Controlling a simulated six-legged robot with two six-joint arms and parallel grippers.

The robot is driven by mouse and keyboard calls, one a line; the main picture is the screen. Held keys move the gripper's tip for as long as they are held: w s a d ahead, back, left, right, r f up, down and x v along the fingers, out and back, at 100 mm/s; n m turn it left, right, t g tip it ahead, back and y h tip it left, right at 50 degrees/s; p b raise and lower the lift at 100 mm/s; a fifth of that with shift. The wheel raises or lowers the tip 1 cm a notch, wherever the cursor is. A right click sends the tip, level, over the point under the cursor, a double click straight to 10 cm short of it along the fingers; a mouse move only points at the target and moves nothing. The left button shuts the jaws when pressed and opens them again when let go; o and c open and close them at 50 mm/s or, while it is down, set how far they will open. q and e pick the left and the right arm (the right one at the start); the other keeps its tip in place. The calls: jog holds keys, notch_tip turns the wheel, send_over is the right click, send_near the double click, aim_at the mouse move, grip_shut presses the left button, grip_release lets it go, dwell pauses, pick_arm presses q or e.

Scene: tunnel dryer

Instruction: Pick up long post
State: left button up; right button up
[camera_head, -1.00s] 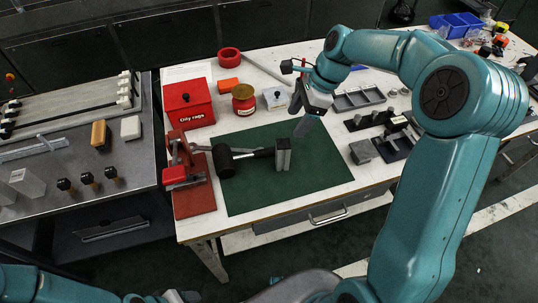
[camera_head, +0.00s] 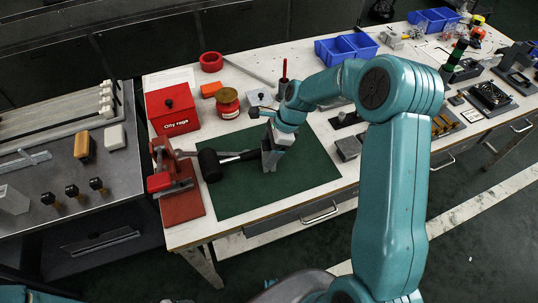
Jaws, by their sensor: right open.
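A grey upright post (camera_head: 268,161) stands on the green mat (camera_head: 312,173), near the handle of a black mallet (camera_head: 210,165). It looks like the long post, though my gripper partly covers it. My right gripper (camera_head: 272,148) points down at the post, with its fingers at or around the post's upper part. It is open; whether the fingers touch the post cannot be told. My left gripper is out of view, with only a bit of teal arm at the lower left.
A red clamp stand (camera_head: 181,203) is left of the mallet. Blue bins (camera_head: 346,48) stand at the back. The mat's front is clear.

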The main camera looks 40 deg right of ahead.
jog(key=shift+x, duration=1.05)
jog(key=c, duration=1.2)
jog(key=shift+o, duration=0.2)
jog(key=shift+r, duration=0.1)
